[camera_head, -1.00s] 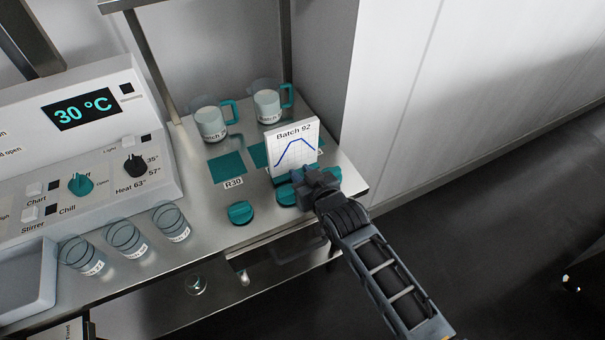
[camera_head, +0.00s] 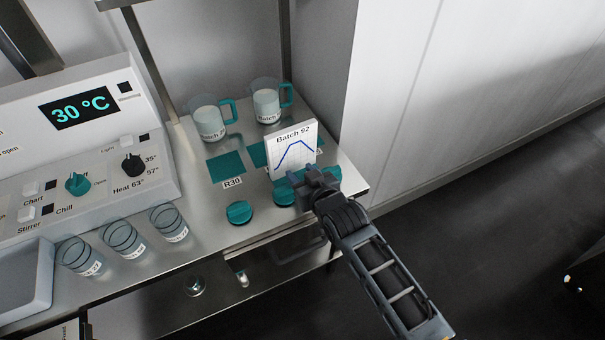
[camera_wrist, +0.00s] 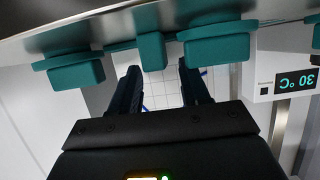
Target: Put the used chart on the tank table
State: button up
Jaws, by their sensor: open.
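The chart (camera_head: 291,153) is a white card marked "Batch 92" with a blue curve on a grid. It stands upright near the right end of the steel table (camera_head: 207,258), with teal at its foot. My gripper (camera_head: 317,180) is at the chart's lower right, in front of it. In the wrist view my gripper (camera_wrist: 160,68) is open, fingers apart and pointing at the chart's grid (camera_wrist: 160,98). A teal block (camera_wrist: 152,52) shows between the fingertips; I cannot tell whether they touch it. Nothing in view is marked as the tank table.
Two jugs with teal handles, one left (camera_head: 209,120) and one right (camera_head: 268,102), stand behind. A teal pad (camera_head: 226,167) is labelled R30. Teal knob-like pieces (camera_head: 239,212) line the front. Several glasses (camera_head: 122,238) and a control panel (camera_head: 88,140) reading 30 °C are left.

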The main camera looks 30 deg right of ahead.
jog(key=shift+s+a+f, duration=0.2)
jog(key=shift+s+f, duration=0.2)
jog(key=shift+f, duration=0.3)
jog(key=shift+r+p, duration=0.45)
jog(key=shift+r, duration=0.05)
jog(key=shift+s+r, duration=0.15)
jog(key=shift+r, duration=0.05)
jog(key=v, duration=1.1)
jog(key=shift+r+b, duration=0.35)
jog(key=shift+r, duration=0.15)
jog(key=shift+s+d, duration=0.1)
jog(key=s, duration=1)
jog(key=s+r, duration=0.7)
jog(key=s, duration=0.4)
jog(key=s+r+t, duration=0.1)
jog(key=s+r, duration=0.7)
jog(key=s, duration=0.3)
jog(key=shift+s+d+r, duration=0.15)
jog(key=shift+d+r, duration=0.05)
jog(key=shift+d, duration=0.2)
